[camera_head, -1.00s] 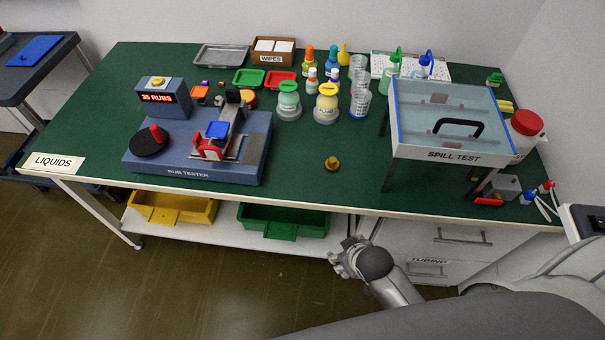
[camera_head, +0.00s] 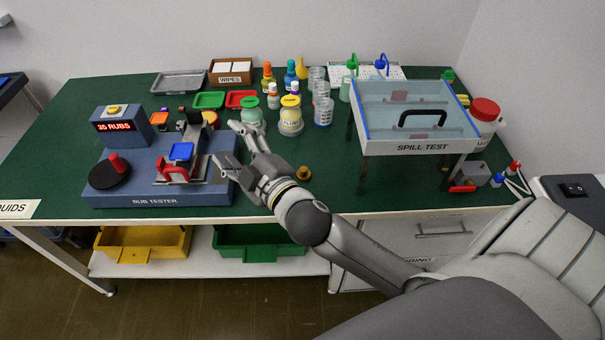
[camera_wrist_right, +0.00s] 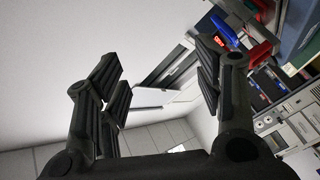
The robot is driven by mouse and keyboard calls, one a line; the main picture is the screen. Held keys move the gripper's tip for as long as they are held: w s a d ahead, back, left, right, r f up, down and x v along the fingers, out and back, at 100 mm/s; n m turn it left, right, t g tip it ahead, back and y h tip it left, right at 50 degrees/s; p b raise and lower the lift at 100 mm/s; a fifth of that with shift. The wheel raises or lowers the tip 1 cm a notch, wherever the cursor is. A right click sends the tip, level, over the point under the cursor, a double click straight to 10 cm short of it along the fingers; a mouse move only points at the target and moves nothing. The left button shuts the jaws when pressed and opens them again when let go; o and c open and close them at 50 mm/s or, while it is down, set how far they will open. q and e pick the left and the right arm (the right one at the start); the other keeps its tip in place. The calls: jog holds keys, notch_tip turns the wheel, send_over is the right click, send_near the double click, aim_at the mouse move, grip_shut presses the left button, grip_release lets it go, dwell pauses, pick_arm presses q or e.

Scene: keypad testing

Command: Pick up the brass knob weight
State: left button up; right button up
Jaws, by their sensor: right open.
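The brass knob weight (camera_head: 304,173) stands on the green table top (camera_head: 330,195) in the head view, in the clear patch between the rub tester and the spill test stand. My right gripper (camera_head: 230,145) is open and empty above the table, left of the knob weight, with its fingers spread toward the rub tester. The right wrist view shows its two open fingers (camera_wrist_right: 160,85) with nothing between them; the knob weight does not show there. My left gripper is not in view.
The rub tester (camera_head: 150,198) stands left of my right gripper. The spill test stand (camera_head: 420,147) is to the right. Bottles, jars (camera_head: 290,123) and clear cups (camera_head: 323,112) stand behind the knob weight.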

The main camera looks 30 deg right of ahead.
jog(key=w+a+r+n+t+y, duration=0.1)
jog(key=a+r+n+t+y, duration=0.1)
jog(key=a+r+n+y, duration=0.5)
jog(key=s+a+r+n+g+y, duration=0.1)
jog(key=a+r+n+g+y, duration=0.3)
jog(key=n+y, duration=0.5)
jog(key=n+g+h, duration=1.6)
jog(key=n+h, duration=0.2)
jog(key=n, duration=0.2)
send_over(304, 169)
notch_tip(304, 169, down, 18)
jog(key=r, duration=0.1)
jog(key=f, duration=0.5)
jog(key=shift+d+f, duration=0.1)
jog(key=shift+d, duration=0.15)
jog(key=f, duration=0.1)
jog(key=f+p, duration=0.1)
jog(key=f, duration=0.2)
jog(key=shift+a+f, duration=0.25)
jog(key=shift+f, duration=0.65)
jog(key=c, duration=1.3)
